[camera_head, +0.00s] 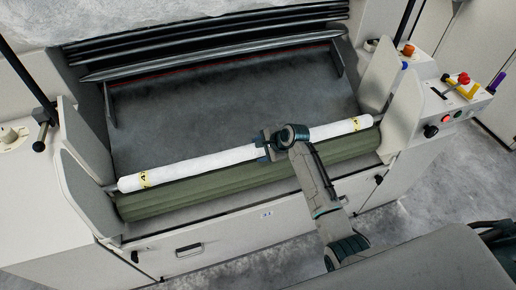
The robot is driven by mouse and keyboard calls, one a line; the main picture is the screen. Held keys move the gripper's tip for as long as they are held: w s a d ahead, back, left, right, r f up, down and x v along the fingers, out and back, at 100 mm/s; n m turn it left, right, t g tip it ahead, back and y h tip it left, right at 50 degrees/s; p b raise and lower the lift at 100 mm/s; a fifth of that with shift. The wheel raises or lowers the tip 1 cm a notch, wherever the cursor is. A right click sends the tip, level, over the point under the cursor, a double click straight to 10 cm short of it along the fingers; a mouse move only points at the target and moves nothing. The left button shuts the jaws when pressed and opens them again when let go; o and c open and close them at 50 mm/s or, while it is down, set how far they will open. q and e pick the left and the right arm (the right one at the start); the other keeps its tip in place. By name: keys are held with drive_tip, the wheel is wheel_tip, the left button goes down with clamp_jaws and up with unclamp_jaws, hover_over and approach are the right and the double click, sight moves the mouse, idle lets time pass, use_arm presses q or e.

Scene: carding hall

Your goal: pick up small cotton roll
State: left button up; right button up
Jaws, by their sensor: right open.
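A long white cotton roll (205,164) lies across the front of the machine, with yellow labels near both ends. It rests against a dark green roller (215,190) that runs alongside it on the near side. My right arm reaches in from the lower right. My right gripper (266,146) is open at the middle of the white roll. It hides part of the roll, and I cannot tell whether it touches it. My left gripper is not in view.
Pale side panels (84,190) flank the roll at both ends. Dark slats (210,42) and a grey sloping bed (220,105) lie behind it. A control box (440,105) with coloured knobs stands at right. The dusty floor (435,185) is open at right.

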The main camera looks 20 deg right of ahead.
drive_tip(key=shift+w+a+f, duration=0.1)
drive_tip(key=shift+f, duration=0.1)
clamp_jaws()
drive_tip(key=shift+r, duration=0.15)
drive_tip(key=shift+w, duration=0.1)
drive_tip(key=shift+r, duration=0.45)
wheel_tip(320, 180, up, 27)
drive_tip(key=b, duration=0.4)
idle(0.3)
